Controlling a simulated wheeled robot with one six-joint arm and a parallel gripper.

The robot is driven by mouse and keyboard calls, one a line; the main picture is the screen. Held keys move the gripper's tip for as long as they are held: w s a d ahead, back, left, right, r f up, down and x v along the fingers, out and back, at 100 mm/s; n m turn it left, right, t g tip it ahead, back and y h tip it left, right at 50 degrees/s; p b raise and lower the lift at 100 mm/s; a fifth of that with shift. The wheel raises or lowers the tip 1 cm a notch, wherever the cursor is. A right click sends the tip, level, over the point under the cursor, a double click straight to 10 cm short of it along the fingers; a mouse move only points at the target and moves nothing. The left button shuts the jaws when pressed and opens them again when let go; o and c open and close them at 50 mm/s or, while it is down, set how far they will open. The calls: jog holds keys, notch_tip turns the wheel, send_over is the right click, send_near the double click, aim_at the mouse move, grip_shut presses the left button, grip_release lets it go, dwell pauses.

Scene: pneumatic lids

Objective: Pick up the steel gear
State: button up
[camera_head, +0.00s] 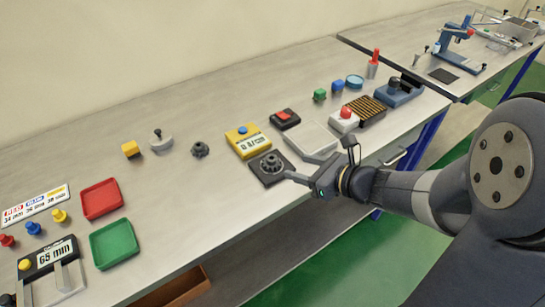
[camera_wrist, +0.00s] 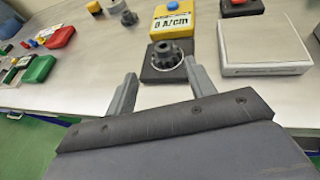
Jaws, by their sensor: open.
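A dark grey toothed gear (camera_head: 272,163) sits on a black square block (camera_head: 263,179) near the front edge of the table. In the wrist view the gear (camera_wrist: 166,54) is straight ahead, with a light ring around its lower part. A second dark gear-like piece (camera_head: 200,149) stands on the bare table to the left; which of the two is the steel gear I cannot tell for sure. My gripper (camera_head: 298,167) is open and empty, just right of the block. In the wrist view its two fingers (camera_wrist: 160,72) point toward the block and are apart from the gear.
A yellow meter (camera_head: 247,146) stands just behind the block. A pale flat box (camera_head: 312,138) and a red-button box (camera_head: 345,121) are to the right. Red (camera_head: 101,199) and green (camera_head: 114,245) trays lie left. The table between the left gear-like piece and the trays is mostly clear.

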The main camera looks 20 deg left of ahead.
aim_at(274, 159)
jog(key=x, duration=0.4)
jog(key=shift+a+f, duration=0.15)
jog(key=shift+a, duration=0.05)
jog(key=shift+w+p+x, duration=0.25)
jog(key=shift+p+x, duration=0.15)
jog(key=shift+x, duration=2.2)
jog(key=shift+d+f, duration=0.15)
jog(key=shift+d, duration=0.05)
jog(key=shift+c, duration=0.3)
jog(key=c, duration=0.8)
